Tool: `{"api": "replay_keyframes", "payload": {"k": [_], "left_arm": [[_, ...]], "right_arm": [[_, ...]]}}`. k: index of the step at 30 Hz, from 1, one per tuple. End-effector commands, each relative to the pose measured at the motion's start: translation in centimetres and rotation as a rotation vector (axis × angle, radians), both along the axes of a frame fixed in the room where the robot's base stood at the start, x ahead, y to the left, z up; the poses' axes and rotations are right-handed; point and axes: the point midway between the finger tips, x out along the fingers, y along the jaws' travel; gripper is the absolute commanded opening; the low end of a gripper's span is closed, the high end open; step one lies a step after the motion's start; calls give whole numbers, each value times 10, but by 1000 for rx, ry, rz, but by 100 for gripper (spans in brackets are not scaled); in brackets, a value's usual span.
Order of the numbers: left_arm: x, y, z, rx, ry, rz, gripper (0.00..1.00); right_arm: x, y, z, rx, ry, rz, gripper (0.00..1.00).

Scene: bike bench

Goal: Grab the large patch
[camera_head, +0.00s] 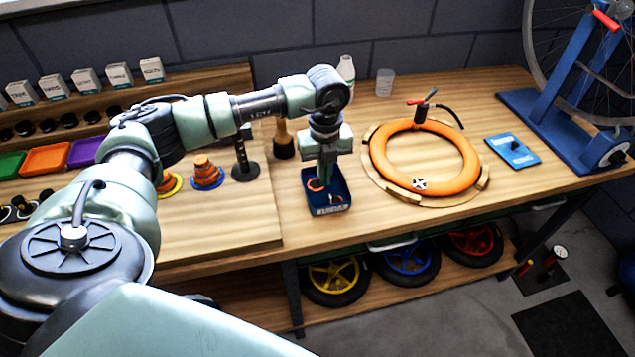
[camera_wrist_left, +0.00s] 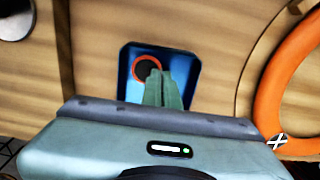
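A small blue tray (camera_head: 340,190) stands on the bench with round orange-rimmed patches in it. The larger one, the large patch (camera_head: 315,185), lies at the tray's left side. It also shows in the left wrist view as a dark disc with an orange rim (camera_wrist_left: 147,68), just left of the fingertips. My left gripper (camera_head: 323,180) points down into the tray. Its two fingers (camera_wrist_left: 165,82) look together, with nothing visible between them, and they hide part of the tray floor. A smaller orange-rimmed piece shows near the tray's front. My right gripper is not in view.
An orange tube (camera_head: 473,165) lies on a round wooden holder right of the tray, with a small pump. A blue pad (camera_head: 512,151) and a wheel stand are farther right.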

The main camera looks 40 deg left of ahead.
Motion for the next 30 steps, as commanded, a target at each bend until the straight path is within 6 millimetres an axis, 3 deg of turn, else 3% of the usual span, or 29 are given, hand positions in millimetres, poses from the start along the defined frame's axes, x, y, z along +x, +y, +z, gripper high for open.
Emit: {"api": "replay_keyframes", "payload": {"k": [3,11,17,23,30], "left_arm": [[0,0,0,0,0,0,0],[0,0,2,-1,-1,0,0],[1,0,19,-1,-4,0,0],[2,0,61,-1,-7,-1,0],[2,0,131,-1,-7,0,0]], "right_arm": [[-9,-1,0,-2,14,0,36],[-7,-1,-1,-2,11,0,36],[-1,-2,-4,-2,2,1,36],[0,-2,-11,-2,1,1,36],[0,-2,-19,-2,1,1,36]]}}
